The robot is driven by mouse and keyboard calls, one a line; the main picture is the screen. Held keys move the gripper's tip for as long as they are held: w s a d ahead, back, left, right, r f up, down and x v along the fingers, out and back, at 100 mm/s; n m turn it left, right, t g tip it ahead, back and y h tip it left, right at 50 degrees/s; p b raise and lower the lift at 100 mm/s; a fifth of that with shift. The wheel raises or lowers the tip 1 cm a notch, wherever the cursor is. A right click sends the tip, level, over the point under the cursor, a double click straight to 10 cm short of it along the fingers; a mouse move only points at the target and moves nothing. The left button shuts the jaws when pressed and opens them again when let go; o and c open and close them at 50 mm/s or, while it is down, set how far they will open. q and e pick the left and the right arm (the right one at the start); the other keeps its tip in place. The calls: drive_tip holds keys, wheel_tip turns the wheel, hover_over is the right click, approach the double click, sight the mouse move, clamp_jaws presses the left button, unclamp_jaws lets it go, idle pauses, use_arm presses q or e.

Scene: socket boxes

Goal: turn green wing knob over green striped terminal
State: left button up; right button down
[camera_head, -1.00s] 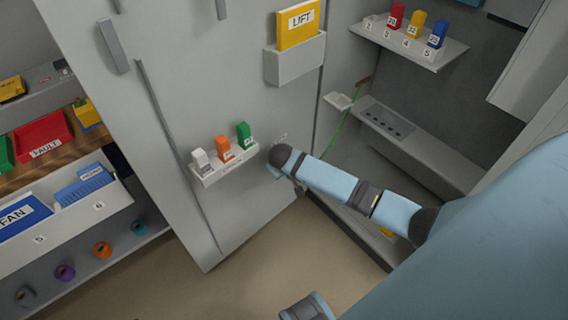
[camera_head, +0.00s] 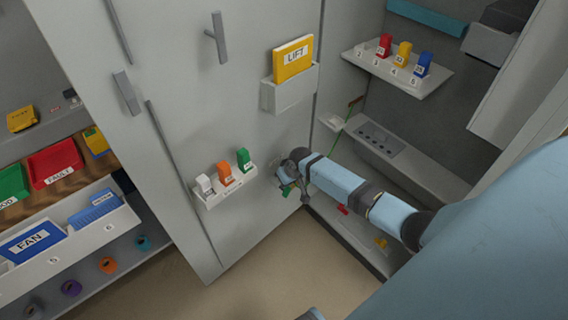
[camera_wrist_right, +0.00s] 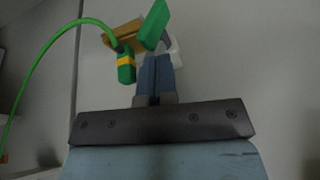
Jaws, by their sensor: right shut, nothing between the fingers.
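In the right wrist view, a green wing knob (camera_wrist_right: 153,25) stands tilted just beyond my right gripper's fingertips. A green terminal (camera_wrist_right: 126,66) with a yellow stripe hangs to its left, with a green cable (camera_wrist_right: 68,28) curving away left. A brass-coloured piece (camera_wrist_right: 122,35) and a white mount (camera_wrist_right: 176,50) lie behind the knob. My right gripper (camera_wrist_right: 155,60) is shut and empty; I cannot tell whether its tips touch the knob. In the head view my right gripper (camera_head: 291,180) is by the cabinet door, partly hiding small green parts (camera_head: 286,190). My left gripper is not in view.
A door rack (camera_head: 226,193) with white, orange and green blocks sits left of my right gripper. A holder (camera_head: 290,92) with the yellow LIFT binder is above. Inside the cabinet are a shelf (camera_head: 432,80) of coloured blocks and a lower ledge. Floor (camera_head: 262,270) is clear.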

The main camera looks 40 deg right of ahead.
drive_tip(key=shift+d+y, duration=0.25)
drive_tip(key=shift+y, duration=0.05)
drive_tip(key=shift+w+d+f+p, duration=0.1)
drive_tip(key=shift+d+f+p, duration=0.05)
drive_tip(key=shift+d+p, duration=0.4)
drive_tip(key=shift+f, duration=0.15)
